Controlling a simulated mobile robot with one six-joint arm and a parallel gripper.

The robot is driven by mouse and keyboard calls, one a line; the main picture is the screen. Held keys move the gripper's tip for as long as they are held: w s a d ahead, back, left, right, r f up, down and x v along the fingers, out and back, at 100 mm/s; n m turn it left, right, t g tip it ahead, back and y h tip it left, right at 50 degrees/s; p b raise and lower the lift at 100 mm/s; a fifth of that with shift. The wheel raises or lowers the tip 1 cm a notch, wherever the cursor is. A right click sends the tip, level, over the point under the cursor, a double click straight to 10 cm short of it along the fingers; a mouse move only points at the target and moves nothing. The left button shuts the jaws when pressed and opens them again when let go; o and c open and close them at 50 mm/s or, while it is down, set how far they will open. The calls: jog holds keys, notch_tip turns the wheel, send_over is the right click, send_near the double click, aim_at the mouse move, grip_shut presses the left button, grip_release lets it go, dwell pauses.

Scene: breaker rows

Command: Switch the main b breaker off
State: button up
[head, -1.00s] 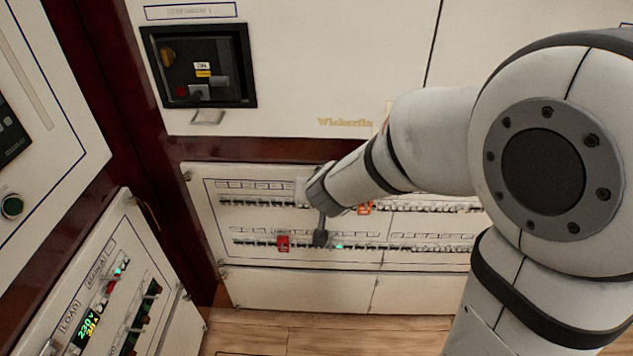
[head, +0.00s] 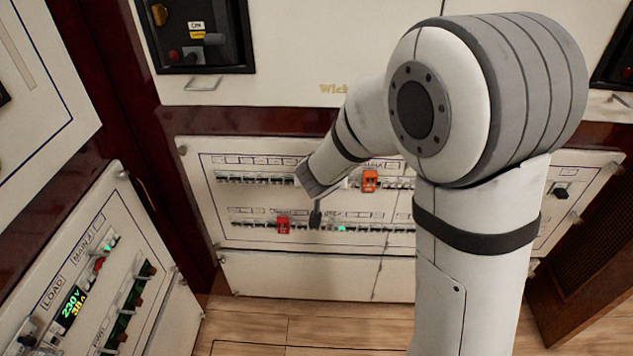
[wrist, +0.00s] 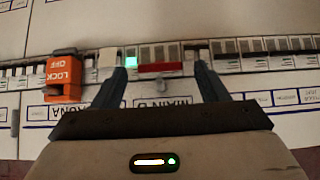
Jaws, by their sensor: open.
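The main b breaker, with a wide red handle bar (wrist: 160,67), sits in a breaker row in the wrist view. Its label (wrist: 165,103) reads upside down and is partly covered by my gripper. A lit green lamp (wrist: 131,57) is beside it on the left. My gripper (wrist: 167,80) is open, its fingers on either side of the red bar, with nothing held. Whether the fingers touch the panel I cannot tell. In the head view my gripper (head: 316,213) is in front of the lower panel, and my wrist hides part of the upper row.
An orange lock-off device (wrist: 63,78) sits on the row left of my gripper in the wrist view; it also shows in the head view (head: 370,181). A red device (head: 283,225) sits on the lower row. A load panel (head: 75,300) stands at the left.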

jog(key=shift+c, duration=0.5)
